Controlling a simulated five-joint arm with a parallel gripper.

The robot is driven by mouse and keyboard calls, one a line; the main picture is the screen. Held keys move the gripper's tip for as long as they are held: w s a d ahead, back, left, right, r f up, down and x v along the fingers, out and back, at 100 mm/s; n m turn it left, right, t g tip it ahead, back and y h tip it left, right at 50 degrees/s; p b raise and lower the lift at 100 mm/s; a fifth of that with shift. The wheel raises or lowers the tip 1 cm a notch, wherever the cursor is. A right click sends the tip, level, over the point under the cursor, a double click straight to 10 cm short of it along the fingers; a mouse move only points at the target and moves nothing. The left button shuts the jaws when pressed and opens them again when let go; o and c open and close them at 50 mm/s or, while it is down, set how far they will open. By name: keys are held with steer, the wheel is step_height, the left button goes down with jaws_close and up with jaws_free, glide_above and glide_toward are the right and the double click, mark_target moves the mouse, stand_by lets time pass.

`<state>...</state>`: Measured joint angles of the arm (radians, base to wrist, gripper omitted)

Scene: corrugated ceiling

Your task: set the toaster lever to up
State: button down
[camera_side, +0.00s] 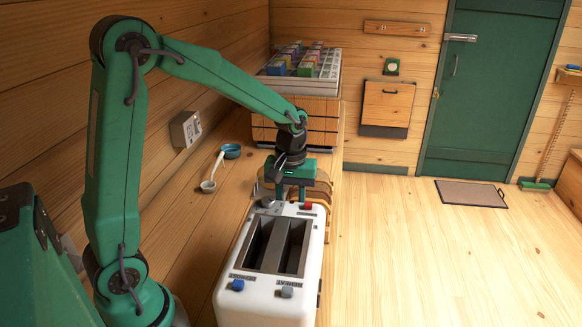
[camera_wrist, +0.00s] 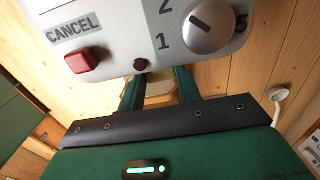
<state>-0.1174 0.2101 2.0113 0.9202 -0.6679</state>
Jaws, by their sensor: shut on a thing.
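A white toaster (camera_side: 264,305) with two dark slots stands on the wooden counter. Its far end faces my gripper (camera_side: 292,198), which points down there; the lever is hidden in the side view. In the wrist view the toaster's panel (camera_wrist: 118,28) fills the top. My gripper (camera_wrist: 160,82) has its two green fingers just below the panel edge, shut on a pale piece between them, which appears to be the toaster lever (camera_wrist: 158,90). The fingertips are partly hidden by the panel, and the lever's height cannot be read.
A red cancel button (camera_wrist: 82,60) and a dial (camera_wrist: 210,24) sit close to the fingers. Blue (camera_side: 238,285) and grey (camera_side: 287,291) knobs are on the toaster's near end. A white ladle (camera_side: 209,185) and blue bowl (camera_side: 231,151) lie left. A tray of boxes (camera_side: 330,70) stands behind.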

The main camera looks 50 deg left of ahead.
steer(key=c, duration=1)
jaws_free()
steer(key=shift+o, duration=0.2)
steer(key=shift+r, duration=3.85)
